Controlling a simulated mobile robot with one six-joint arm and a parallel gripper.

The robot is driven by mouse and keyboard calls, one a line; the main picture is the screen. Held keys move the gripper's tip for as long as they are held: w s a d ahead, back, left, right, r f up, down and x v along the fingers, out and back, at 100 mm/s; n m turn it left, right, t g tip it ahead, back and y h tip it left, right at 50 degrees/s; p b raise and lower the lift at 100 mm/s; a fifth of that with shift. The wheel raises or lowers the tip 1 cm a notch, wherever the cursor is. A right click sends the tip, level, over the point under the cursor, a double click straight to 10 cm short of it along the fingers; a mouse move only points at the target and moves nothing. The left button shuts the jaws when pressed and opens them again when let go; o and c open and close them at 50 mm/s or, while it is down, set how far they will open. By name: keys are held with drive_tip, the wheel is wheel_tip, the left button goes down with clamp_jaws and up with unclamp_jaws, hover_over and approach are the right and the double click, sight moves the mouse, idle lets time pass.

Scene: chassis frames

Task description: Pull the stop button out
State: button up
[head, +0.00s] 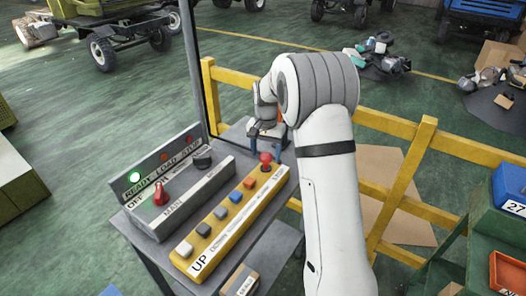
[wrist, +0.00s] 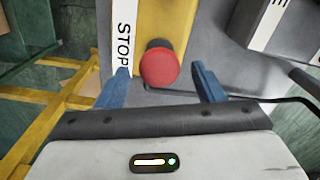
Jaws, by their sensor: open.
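The stop button is a red mushroom knob (head: 265,158) at the far end of a yellow button box (head: 205,252) on a grey stand. In the wrist view the red knob (wrist: 159,67) stands out from the yellow face beside a white label reading STOP (wrist: 124,38). My gripper (wrist: 165,87) is open, with one blue finger on each side of the knob's lower part and visible gaps to both. In the head view my gripper (head: 268,142) is just behind the knob, partly hidden by my arm.
Yellow railings (head: 400,202) run behind my arm. A dark cable (wrist: 270,98) passes near the right finger.

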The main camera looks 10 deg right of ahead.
sight(266, 156)
drive_tip(key=shift+r, duration=0.1)
wheel_tip(266, 156, up, 8)
drive_tip(key=shift+f+b, duration=0.25)
drive_tip(key=shift+b, duration=0.4)
drive_tip(key=shift+r, duration=0.1)
drive_tip(key=s+r+n+t, duration=0.1)
drive_tip(key=s+r, duration=0.2)
drive_tip(key=s, duration=0.5)
drive_tip(key=s+r+n+t, duration=0.15)
drive_tip(key=s+r, duration=0.25)
drive_tip(key=s, duration=0.4)
drive_tip(key=s+f+n, duration=0.1)
drive_tip(key=s+f, duration=0.1)
drive_tip(key=s, duration=0.7)
drive_tip(key=s+f+n, duration=0.2)
drive_tip(key=s, duration=0.7)
drive_tip(key=shift+s+a+t, duration=0.15)
drive_tip(key=shift+a+t, duration=0.2)
